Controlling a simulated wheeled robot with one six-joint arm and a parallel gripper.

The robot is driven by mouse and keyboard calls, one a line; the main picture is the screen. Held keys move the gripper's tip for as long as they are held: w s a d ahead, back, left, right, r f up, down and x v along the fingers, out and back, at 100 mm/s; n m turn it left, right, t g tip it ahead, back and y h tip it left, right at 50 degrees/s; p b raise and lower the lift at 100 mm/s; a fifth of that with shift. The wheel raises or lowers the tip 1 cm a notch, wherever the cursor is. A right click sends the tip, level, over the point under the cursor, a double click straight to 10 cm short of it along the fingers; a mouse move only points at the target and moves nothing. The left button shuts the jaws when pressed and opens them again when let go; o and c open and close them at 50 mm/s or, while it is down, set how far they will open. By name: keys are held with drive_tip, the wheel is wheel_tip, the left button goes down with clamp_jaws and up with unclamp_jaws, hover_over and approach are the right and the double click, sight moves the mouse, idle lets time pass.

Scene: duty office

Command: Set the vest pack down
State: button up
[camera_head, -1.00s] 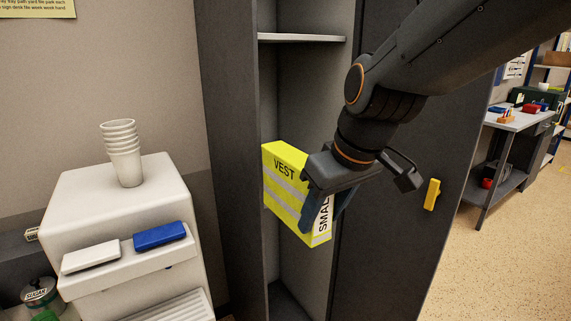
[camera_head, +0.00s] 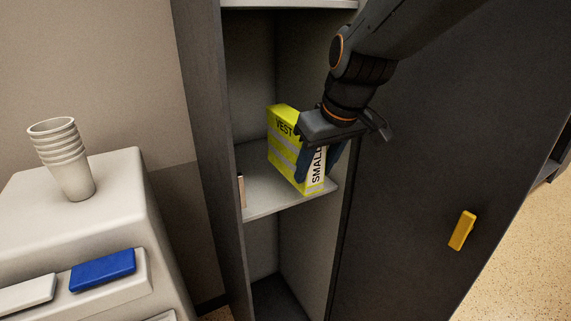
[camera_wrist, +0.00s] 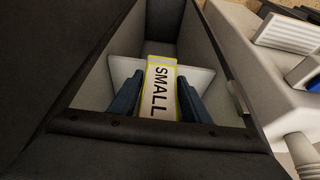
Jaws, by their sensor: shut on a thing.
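The vest pack (camera_head: 284,150) is a yellow box with grey bands, marked VEST on one face and SMALL on its white end. My gripper (camera_head: 318,160) is shut on it, with its blue fingers on either side of the SMALL end. The pack is upright inside the open locker, at the middle shelf (camera_head: 262,197). Its base looks at or just above the shelf surface; I cannot tell whether it touches. In the wrist view the pack (camera_wrist: 160,88) shows between my two fingers, with the pale shelf (camera_wrist: 203,78) behind it.
The locker door (camera_head: 420,170) with a yellow handle (camera_head: 462,230) stands open on the right. A thin pale item (camera_head: 241,191) is at the shelf's left edge. A white dispenser (camera_head: 110,190) with stacked cups (camera_head: 62,160) stands left. The shelf left of the pack is mostly clear.

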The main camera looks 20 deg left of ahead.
sight(286, 169)
drive_tip(key=w+a+p, duration=0.1)
drive_tip(key=w+a, duration=0.1)
drive_tip(key=a, duration=0.1)
drive_tip(key=w+a+p, duration=0.1)
drive_tip(key=w+a, duration=0.2)
drive_tip(key=w+a+p, duration=0.1)
drive_tip(key=w+a, duration=0.1)
drive_tip(key=a, duration=0.1)
drive_tip(key=shift+w+a, duration=0.2)
wheel_tip(286, 169, down, 2)
drive_tip(key=shift+f+p, duration=0.1)
drive_tip(key=shift+p, duration=0.5)
wheel_tip(286, 169, down, 4)
drive_tip(key=shift+s+d+r+p, duration=0.1)
drive_tip(key=shift+r+p, duration=0.15)
drive_tip(key=shift+p, duration=0.45)
drive_tip(key=shift+w+a+f+p, duration=0.2)
drive_tip(key=shift+f+p, duration=0.25)
drive_tip(key=shift+f, duration=0.2)
drive_tip(key=shift+f, duration=0.2)
drive_tip(key=o, duration=1.2)
